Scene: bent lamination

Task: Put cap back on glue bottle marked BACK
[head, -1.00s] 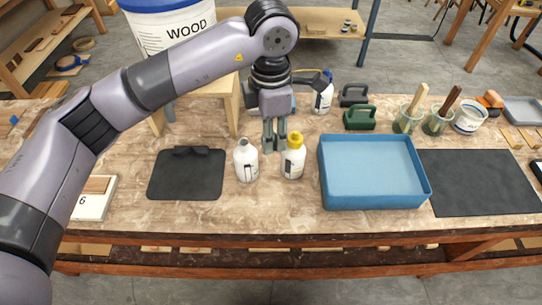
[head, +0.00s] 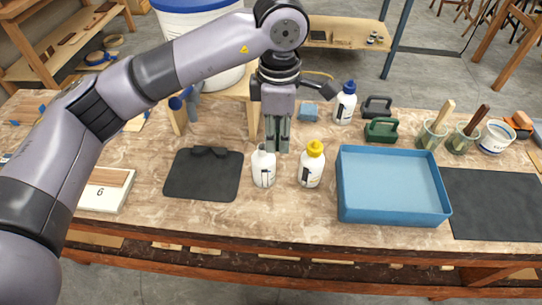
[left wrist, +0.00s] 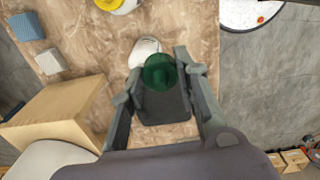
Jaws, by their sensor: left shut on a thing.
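A white bottle (head: 263,170) with no coloured cap showing stands on the bench, with a dark mark on its side. I cannot read its label. My left gripper (head: 278,147) hangs pointing down just behind and slightly right of this bottle's top. In the left wrist view the left gripper (left wrist: 160,80) is shut on a dark green cap (left wrist: 160,71). The cap partly covers the white bottle (left wrist: 146,46) beyond it; I cannot tell whether they touch. A yellow-capped bottle (head: 311,166) stands to the right, and a blue-capped bottle (head: 345,103) further back. My right gripper is not in view.
A blue tray (head: 393,217) lies right of the bottles, a dark mat (head: 490,205) beyond it. A black clipboard-like pad (head: 203,180) lies to the left. A wooden stool and a large bucket (head: 205,20) stand behind my left arm. Bare bench lies in front of the bottles.

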